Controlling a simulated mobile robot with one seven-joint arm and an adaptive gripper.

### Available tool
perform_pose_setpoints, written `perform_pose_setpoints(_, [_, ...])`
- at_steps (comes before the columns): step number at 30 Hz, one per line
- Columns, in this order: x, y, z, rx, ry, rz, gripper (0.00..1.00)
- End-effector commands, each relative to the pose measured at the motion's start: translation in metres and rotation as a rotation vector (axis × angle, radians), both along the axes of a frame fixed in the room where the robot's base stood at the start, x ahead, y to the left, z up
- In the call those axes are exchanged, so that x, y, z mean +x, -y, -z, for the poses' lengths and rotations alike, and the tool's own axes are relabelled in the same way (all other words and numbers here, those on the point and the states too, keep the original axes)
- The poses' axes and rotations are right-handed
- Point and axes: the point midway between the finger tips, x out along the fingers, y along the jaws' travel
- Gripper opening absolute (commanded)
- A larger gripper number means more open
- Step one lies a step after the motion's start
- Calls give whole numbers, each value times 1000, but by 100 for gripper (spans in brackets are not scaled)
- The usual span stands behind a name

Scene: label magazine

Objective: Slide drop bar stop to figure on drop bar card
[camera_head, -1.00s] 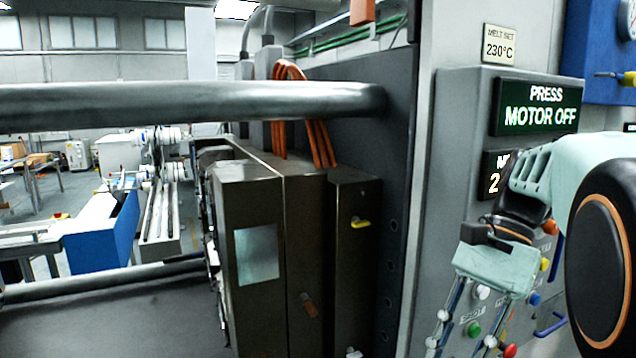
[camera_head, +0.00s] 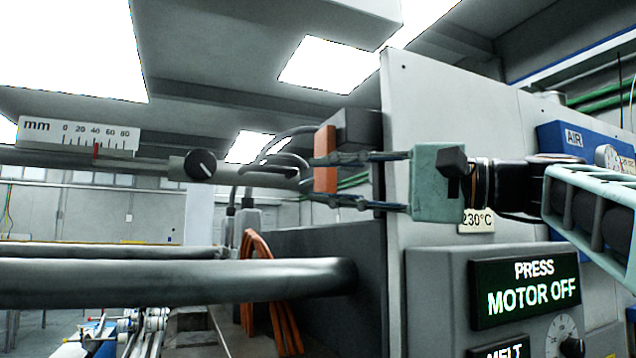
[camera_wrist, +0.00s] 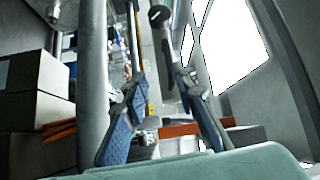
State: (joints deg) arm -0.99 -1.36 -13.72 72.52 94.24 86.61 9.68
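The drop bar (camera_head: 60,158) is a grey rod at the upper left in the head view. A scale plate (camera_head: 110,137) marked mm, 0 to 80, sits along it, with a red mark (camera_head: 95,151) at about 40. A grey collar with a black knob, seemingly the drop bar stop (camera_head: 200,165), is on the bar right of the scale. A black knob (camera_wrist: 158,15) also shows in the wrist view. My gripper (camera_head: 312,178) is open and empty, pointing left, at some distance right of the collar. I cannot make out a drop bar card.
An orange block (camera_head: 325,158) on a dark mount (camera_head: 358,140) appears close to my fingers; depth is unclear. A thick horizontal tie bar (camera_head: 180,282) runs below. The grey press plate (camera_head: 450,110) and panel (camera_head: 525,290) stand at right.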

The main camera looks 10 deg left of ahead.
Motion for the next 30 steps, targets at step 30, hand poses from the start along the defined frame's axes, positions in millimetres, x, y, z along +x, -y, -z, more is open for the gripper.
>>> perform_pose_setpoints(30, [15, -98, -24, 40, -21, -31, 26])
